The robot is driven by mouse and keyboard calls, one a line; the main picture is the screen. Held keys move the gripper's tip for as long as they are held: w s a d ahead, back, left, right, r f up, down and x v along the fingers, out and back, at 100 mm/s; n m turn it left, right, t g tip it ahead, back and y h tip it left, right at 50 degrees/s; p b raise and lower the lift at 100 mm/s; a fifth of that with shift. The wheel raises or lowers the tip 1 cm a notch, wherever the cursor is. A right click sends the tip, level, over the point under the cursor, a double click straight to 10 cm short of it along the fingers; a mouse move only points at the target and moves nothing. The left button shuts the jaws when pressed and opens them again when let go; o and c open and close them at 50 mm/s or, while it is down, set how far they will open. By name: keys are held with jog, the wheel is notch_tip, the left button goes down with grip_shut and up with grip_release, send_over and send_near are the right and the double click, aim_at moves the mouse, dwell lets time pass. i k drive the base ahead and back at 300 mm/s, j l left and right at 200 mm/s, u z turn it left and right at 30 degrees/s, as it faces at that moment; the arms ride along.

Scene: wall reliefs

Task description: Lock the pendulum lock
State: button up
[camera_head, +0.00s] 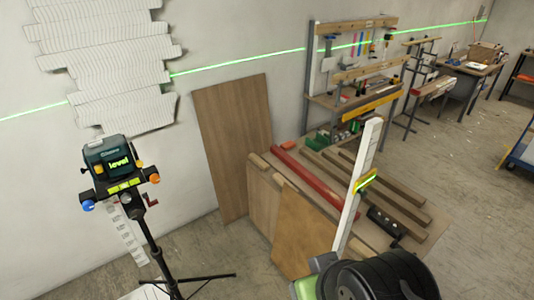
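A dark green laser level (106,152) with a lit "level" label sits on a black tripod (150,240) at the left in the head view. Orange knobs and a blue knob (88,206) show around its base, with a yellow-green strip (124,185) between them. A small red-tipped crank (152,202) sticks out at the right below it. I cannot tell which part is the pendulum lock or how it is set. My gripper cannot be made out in this view.
A bright green laser line (240,62) crosses the wall. Wavy pale relief panels (115,80) hang upper left. A workbench (300,215) with wooden bars and a red bar stands right of the tripod. A white upright bar (358,190) and a black rounded body (385,278) fill the lower right.

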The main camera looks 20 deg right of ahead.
aim_at(99, 169)
jog(key=i+j+u, duration=0.15)
jog(key=u, duration=0.3)
jog(key=i+j+u, duration=0.2)
jog(key=u, duration=0.25)
jog(key=i+j+u, duration=0.2)
jog(key=u, duration=0.25)
jog(key=i+j+u, duration=0.1)
jog(key=i+u, duration=0.15)
jog(key=u, duration=0.2)
jog(key=i+u, duration=0.2)
jog(key=u, duration=0.3)
